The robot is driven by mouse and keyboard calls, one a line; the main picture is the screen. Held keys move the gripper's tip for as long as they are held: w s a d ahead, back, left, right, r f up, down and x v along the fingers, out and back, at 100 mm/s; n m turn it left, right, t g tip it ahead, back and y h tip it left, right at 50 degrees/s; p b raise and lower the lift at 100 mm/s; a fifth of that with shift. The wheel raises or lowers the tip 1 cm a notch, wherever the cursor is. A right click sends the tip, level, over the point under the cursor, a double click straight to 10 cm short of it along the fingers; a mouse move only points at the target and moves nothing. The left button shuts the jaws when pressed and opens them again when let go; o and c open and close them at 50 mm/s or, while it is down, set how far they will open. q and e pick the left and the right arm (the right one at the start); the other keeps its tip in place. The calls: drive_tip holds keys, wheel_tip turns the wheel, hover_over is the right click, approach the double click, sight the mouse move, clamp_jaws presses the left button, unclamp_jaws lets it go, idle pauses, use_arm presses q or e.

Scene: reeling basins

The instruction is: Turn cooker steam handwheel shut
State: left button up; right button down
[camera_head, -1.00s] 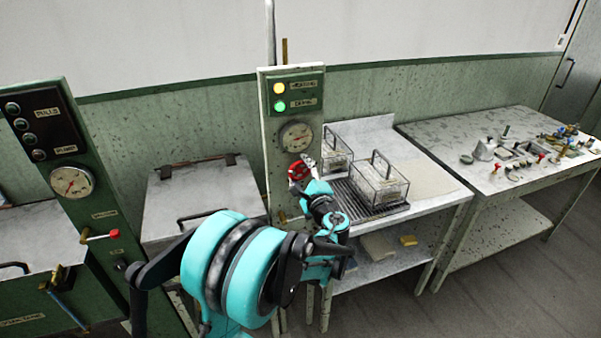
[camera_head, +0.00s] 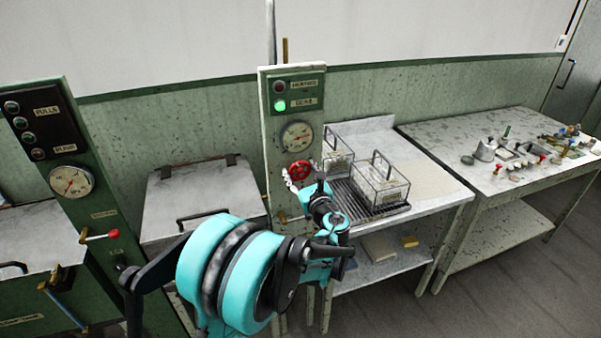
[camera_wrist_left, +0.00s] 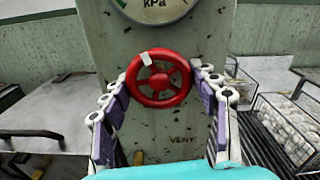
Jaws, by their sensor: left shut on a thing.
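The red steam handwheel (camera_head: 300,170) is on the pale green panel post (camera_head: 276,140), below a round gauge (camera_head: 297,136). In the left wrist view the handwheel (camera_wrist_left: 160,80) shows nearly face-on, with a white mark at the top of its rim. My left gripper (camera_wrist_left: 161,74) is shut on the handwheel, one finger at each side of the rim. In the head view the gripper (camera_head: 302,174) reaches the wheel from the front and below. A label reading VENT is under the wheel. My right gripper is not in view.
On the post, the upper lamp (camera_head: 280,87) is dark and the lower lamp (camera_head: 280,105) glows green. Wire baskets (camera_head: 383,183) stand on a rack right of the post. A lidded metal basin (camera_head: 200,190) is at left. A bench (camera_head: 440,130) with small parts stands at far right.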

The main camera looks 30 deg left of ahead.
use_arm(q)
drive_tip(key=shift+m, duration=2)
drive_tip(key=o, duration=1.2)
drive_tip(key=shift+s, duration=0.1)
drive_tip(key=v, duration=1.2)
